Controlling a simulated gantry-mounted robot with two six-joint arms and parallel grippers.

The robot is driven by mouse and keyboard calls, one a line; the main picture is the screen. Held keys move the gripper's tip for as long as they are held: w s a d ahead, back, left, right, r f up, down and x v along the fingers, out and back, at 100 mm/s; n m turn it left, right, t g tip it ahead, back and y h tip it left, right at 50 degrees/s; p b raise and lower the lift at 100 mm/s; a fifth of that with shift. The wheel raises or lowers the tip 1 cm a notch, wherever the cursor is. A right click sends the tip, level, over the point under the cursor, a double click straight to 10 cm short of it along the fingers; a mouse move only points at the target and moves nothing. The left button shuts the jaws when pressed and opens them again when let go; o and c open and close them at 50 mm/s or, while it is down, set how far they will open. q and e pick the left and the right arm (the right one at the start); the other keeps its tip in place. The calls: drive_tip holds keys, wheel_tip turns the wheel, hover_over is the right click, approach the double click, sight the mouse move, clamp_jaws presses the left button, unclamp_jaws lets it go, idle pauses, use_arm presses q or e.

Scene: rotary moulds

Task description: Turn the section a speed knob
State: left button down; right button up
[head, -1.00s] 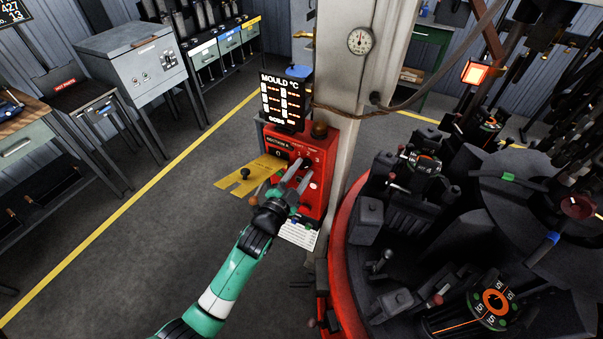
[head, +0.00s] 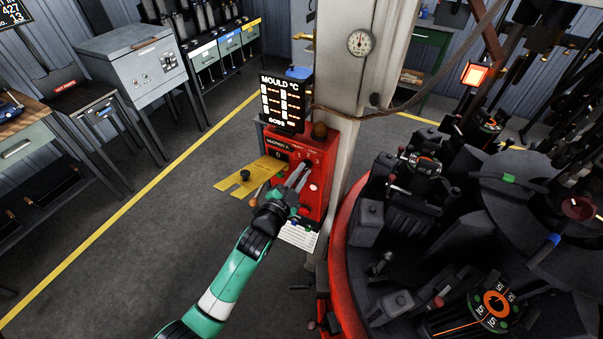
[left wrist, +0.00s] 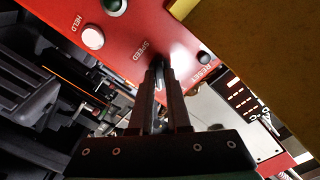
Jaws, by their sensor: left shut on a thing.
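The red section A control panel (head: 322,181) is fixed at the foot of the pale column. It also fills the top of the left wrist view (left wrist: 62,18), with a white button by HELD and a dark button by RESET. My left gripper (head: 299,173) reaches up to the panel face, its two fingers close together. In the left wrist view my left gripper (left wrist: 162,80) is shut on the dark speed knob (left wrist: 158,63), just beside the SPEED label. The fingers hide most of the knob, so its pointer setting cannot be read. My right gripper is out of view.
A yellow slotted plate (head: 251,176) juts out left of the panel, close to my left gripper. The MOULD display (head: 284,102) stands above the panel. The red-rimmed rotary machine (head: 345,245) takes up the right side. The floor at left is clear.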

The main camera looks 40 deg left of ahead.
use_arm(q)
drive_tip(key=shift+a+n+b, duration=0.1)
drive_tip(key=shift+n+b, duration=1.4)
drive_tip(key=shift+n, duration=2.7)
drive_tip(key=c, duration=0.9)
unclamp_jaws()
drive_tip(key=shift+s, duration=0.15)
drive_tip(key=p+v, duration=0.1)
drive_tip(key=v, duration=1)
drive_tip(key=shift+s+p, duration=0.2)
drive_tip(key=shift+p, duration=0.2)
